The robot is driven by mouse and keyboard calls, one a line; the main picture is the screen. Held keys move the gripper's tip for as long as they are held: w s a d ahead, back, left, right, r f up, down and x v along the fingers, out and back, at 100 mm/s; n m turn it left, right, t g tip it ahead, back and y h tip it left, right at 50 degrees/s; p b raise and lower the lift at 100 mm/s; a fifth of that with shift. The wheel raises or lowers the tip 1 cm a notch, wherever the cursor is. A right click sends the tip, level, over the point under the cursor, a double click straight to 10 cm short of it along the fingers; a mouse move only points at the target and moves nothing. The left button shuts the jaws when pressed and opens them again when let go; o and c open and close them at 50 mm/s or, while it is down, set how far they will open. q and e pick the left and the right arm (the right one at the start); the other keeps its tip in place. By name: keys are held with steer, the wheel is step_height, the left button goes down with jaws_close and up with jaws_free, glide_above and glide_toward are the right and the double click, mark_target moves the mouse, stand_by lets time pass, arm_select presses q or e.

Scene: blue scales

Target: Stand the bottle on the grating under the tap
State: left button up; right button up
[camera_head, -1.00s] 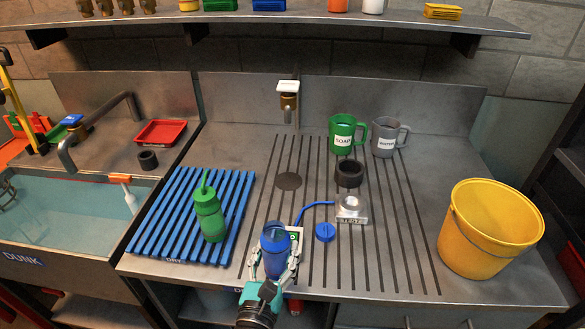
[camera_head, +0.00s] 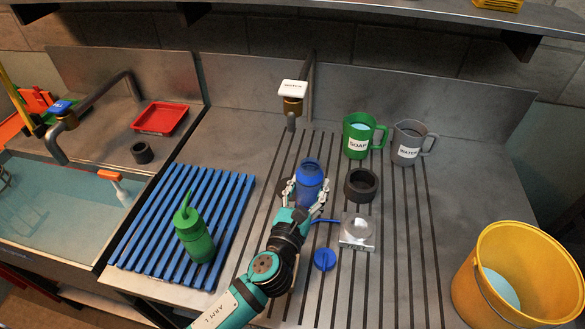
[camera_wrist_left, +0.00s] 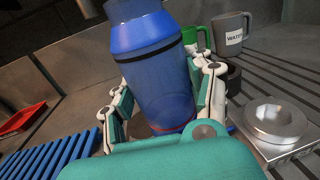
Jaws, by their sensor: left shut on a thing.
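The blue bottle (camera_head: 311,179), open at the top and roughly upright, is between the fingers of my left gripper (camera_head: 305,196). The slotted metal grating (camera_head: 395,235) spreads around the bottle. A dark round patch below the tap is mostly hidden by the gripper. I cannot tell whether the bottle touches the grating. My right gripper is not in view.
A black ring (camera_head: 361,185) and a metal block (camera_head: 357,232) are close on the right. The blue cap (camera_head: 324,260) lies in front. Green (camera_head: 359,135) and grey (camera_head: 408,142) mugs stand behind. A green bottle (camera_head: 194,235) is on the blue rack (camera_head: 150,262); a yellow bucket (camera_head: 520,270) stands right.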

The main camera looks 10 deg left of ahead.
arm_select(q)
steer(key=w+a+f, duration=0.1)
steer(key=w+a, duration=0.1)
steer(key=w, duration=0.1)
steer(key=w+a+f, duration=0.2)
steer(key=w, duration=0.1)
steer(key=w+a+f+b, duration=0.1)
steer(key=w+a, duration=0.1)
steer(key=w, duration=0.1)
steer(key=shift+w+f, duration=0.2)
steer(key=shift+f, duration=0.15)
steer(key=shift+f+b, duration=0.6)
steer(key=shift+b, duration=0.1)
steer(key=o, duration=1.2)
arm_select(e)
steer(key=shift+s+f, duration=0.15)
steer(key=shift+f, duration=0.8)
arm_select(q)
steer(key=shift+o, duration=0.2)
steer(key=shift+r, duration=0.1)
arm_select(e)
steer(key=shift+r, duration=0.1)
